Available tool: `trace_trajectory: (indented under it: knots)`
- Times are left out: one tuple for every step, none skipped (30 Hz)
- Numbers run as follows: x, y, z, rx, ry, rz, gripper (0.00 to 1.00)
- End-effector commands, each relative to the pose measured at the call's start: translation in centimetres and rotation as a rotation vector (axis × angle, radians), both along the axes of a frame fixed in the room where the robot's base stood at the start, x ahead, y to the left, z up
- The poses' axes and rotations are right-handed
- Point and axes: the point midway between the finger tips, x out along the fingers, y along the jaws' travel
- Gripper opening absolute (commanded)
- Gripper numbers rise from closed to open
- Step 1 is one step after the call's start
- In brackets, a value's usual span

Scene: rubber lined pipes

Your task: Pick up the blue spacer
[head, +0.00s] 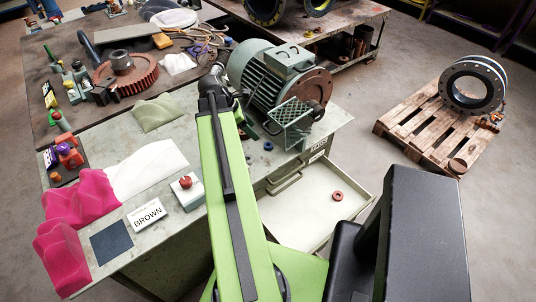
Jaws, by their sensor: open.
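A small blue spacer ring (268,145) lies flat on the grey-green bench top, in front of the motor's mesh guard. My green arm (222,190) reaches up the middle of the head view to a black wrist. My gripper (243,118) is small, dark and partly hidden by the arm; it is open, beyond and left of the blue spacer. Its fingertips are hard to make out, and I see nothing held in it.
A green motor (277,75) with a mesh guard (290,125) stands just behind the spacer. An open drawer (315,200) below holds a red ring (337,196). A red button box (187,190), BROWN card (148,215) and pink blocks (78,200) occupy the left.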

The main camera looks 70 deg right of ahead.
Motion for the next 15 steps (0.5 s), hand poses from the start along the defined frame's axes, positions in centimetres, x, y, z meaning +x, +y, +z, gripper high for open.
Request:
trace_trajectory:
  knots:
    - [-0.5, -0.3, -2.2, 0.0, 0.0, -0.002, 0.57]
    - [-0.8, -0.5, -2.8, 0.0, 0.0, -0.002, 0.57]
    - [-1.2, -0.8, -3.5, 0.0, 0.0, -0.001, 0.57]
    - [-1.4, -1.0, -4.0, 0.0, 0.0, -0.001, 0.57]
    - [-1.6, -1.1, -4.3, 0.0, 0.0, -0.001, 0.57]
    - [-1.9, -1.3, -4.7, 0.0, 0.0, -0.001, 0.57]
    - [-2.0, -1.4, -5.0, 0.0, 0.0, -0.001, 0.57]
    - [-2.1, -1.5, -5.1, 0.0, 0.0, -0.001, 0.57]
    - [-2.3, -1.6, -5.2, 0.0, 0.0, 0.0, 0.57]
    - [-2.3, -1.6, -5.2, 0.0, 0.0, 0.0, 0.57]
    - [-2.4, -1.6, -5.2, 0.0, 0.0, 0.0, 0.57]
    - [-2.4, -1.7, -5.1, 0.0, 0.0, 0.001, 0.57]
    - [-2.4, -1.7, -5.1, 0.0, 0.0, 0.001, 0.57]
    - [-2.4, -1.7, -5.1, 0.0, 0.0, 0.001, 0.57]
    - [-2.4, -1.7, -5.2, 0.0, 0.0, 0.001, 0.57]
